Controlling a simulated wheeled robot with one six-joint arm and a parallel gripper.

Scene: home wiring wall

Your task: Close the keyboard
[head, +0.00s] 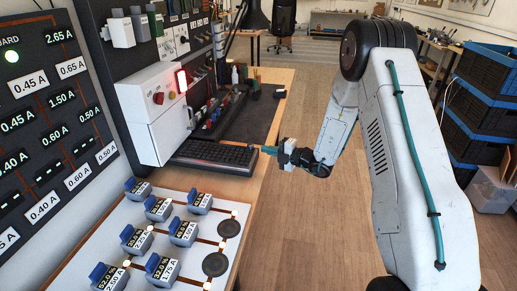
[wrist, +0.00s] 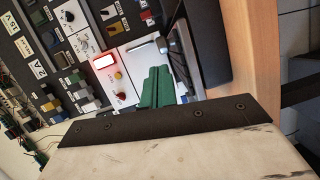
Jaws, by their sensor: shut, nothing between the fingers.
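The keyboard (head: 214,154) is a dark panel of keys folded down flat in front of the white cabinet (head: 160,112) on the wall side of the bench. My gripper (head: 267,150) is at the keyboard's outer right end, with its teal fingers pointing left at that edge. I cannot tell whether the fingertips touch it. In the wrist view the green fingers of my gripper (wrist: 157,88) are together with nothing between them. The cabinet's red lamp (wrist: 104,61) and buttons show there to the left of the fingers.
A white board with several blue-levered grey blocks (head: 159,208) lies in front of the keyboard. A dark panel of number labels (head: 50,120) stands at left. The wooden bench edge (head: 264,170) runs beneath my gripper. Blue crates (head: 485,110) stand at right; the floor between is clear.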

